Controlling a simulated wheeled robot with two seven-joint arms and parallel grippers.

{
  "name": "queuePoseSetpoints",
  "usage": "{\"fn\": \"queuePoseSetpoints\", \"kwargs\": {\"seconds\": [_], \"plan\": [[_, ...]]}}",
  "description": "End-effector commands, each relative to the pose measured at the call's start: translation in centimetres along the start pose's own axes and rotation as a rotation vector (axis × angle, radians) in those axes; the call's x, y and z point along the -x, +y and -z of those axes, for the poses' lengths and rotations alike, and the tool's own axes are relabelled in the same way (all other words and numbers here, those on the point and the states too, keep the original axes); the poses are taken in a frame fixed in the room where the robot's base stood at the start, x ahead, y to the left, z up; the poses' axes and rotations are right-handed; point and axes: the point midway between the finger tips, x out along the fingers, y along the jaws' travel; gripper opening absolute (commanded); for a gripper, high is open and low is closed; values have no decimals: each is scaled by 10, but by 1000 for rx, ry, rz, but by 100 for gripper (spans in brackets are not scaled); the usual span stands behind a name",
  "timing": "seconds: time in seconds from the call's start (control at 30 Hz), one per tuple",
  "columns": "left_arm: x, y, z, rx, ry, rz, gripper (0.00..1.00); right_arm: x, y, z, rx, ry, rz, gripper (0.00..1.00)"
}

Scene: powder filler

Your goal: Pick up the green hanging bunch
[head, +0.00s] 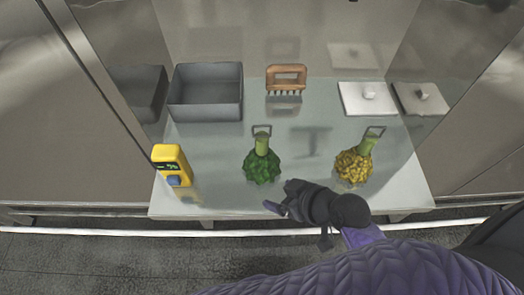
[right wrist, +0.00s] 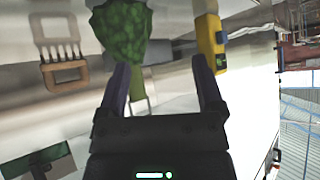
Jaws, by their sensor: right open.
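The green bunch (head: 262,165) stands on the metal table, left of the table's middle, with a lighter green stalk and a grey loop handle on top. My right gripper (head: 270,205) is at the table's front edge, just in front of the green bunch and to its right, apart from it in the head view. In the right wrist view the gripper (right wrist: 158,75) has its two fingers spread and nothing held between them. There the green bunch (right wrist: 122,32) shows beyond the fingertips, and its stalk is partly behind the left finger. My left gripper is not in view.
A yellow bunch (head: 353,166) stands to the right. A yellow device (head: 172,166) is at the left. A grey bin (head: 206,97), a brown toothed tool (head: 286,78) and a white lidded plate (head: 366,98) are at the back. Bare table (head: 310,145) lies between the bunches.

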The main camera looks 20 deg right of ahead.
Motion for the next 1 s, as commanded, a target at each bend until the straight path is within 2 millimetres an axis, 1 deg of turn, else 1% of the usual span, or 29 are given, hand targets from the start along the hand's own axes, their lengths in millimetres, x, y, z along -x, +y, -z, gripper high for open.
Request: {"fn": "queuePoseSetpoints", "kwargs": {"seconds": [0.03,0.1,0.23,0.3,0.4,0.53,0.63,0.73,0.83,1.0], "plan": [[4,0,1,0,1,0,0,4,9,18,17,97,-8,86],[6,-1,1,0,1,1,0,7,24,36,32,222,-40,86],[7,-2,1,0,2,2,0,11,46,55,34,350,-106,86],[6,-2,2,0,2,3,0,2,50,62,31,370,-119,86],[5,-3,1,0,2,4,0,-18,52,69,31,370,-118,86],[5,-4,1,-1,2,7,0,-35,53,75,30,367,-116,86],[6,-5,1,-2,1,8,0,-55,54,85,28,368,-114,86],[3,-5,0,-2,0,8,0,-72,56,90,31,366,-114,86],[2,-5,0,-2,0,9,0,-78,56,92,32,365,-114,86],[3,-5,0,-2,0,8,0,-78,56,92,33,363,-114,86]]}}
